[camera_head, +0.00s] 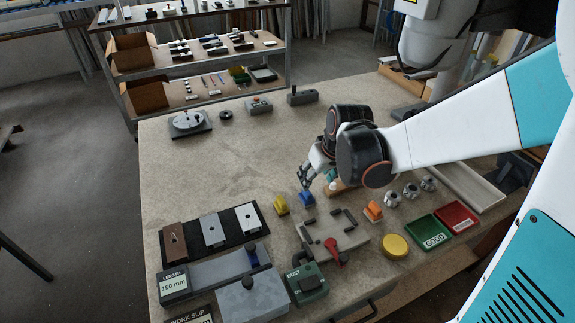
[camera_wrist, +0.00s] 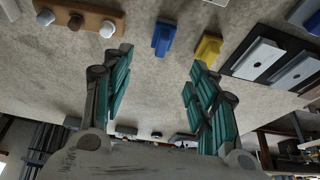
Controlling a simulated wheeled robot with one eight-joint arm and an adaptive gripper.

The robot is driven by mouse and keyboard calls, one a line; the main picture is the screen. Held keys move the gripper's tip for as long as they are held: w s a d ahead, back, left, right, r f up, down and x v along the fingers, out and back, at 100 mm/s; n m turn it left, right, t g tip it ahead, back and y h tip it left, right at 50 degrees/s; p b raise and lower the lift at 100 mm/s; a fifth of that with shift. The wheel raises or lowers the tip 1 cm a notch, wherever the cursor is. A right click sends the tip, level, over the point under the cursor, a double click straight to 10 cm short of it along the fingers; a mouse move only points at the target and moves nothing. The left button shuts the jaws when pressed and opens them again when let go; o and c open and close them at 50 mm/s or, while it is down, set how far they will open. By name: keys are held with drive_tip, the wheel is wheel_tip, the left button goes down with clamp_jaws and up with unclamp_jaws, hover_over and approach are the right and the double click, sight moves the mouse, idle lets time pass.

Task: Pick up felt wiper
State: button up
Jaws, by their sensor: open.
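Several small blocks with raised grips lie on the workbench, and I cannot tell for certain which is the felt wiper. A blue block (camera_head: 307,198) lies just below my gripper (camera_head: 308,176) in the head view. A yellow block (camera_head: 282,205) lies to its left and an orange block (camera_head: 373,211) to its right. In the wrist view the blue block (camera_wrist: 163,38) is ahead, between the lines of the two fingers, and the yellow block (camera_wrist: 208,48) is by the right fingertip. My gripper (camera_wrist: 161,58) is open and empty, apart from both blocks.
A wooden bar with pale knobs (camera_wrist: 85,16) is close to the left finger. A grey fixture (camera_head: 318,232) with a red handle, a dark tray of plates (camera_head: 184,260), green (camera_head: 428,233) and red (camera_head: 456,217) trays surround the blocks. The bench's left middle (camera_head: 215,165) is clear.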

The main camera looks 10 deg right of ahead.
sight(308, 192)
drive_tip(key=b+x, duration=0.2)
drive_tip(key=x, duration=0.4)
drive_tip(key=shift+w+f, duration=0.15)
drive_tip(key=shift+f, duration=0.15)
drive_tip(key=b+x, duration=0.2)
drive_tip(key=x, duration=0.3)
drive_tip(key=shift+a+b, duration=0.2)
drive_tip(key=shift+b, duration=0.1)
drive_tip(key=shift+s, duration=0.2)
drive_tip(key=c, duration=1.2)
drive_tip(key=shift+r, duration=0.1)
drive_tip(key=shift+c, duration=0.2)
wheel_tip(308, 192, up, 20)
drive_tip(key=p, duration=0.7)
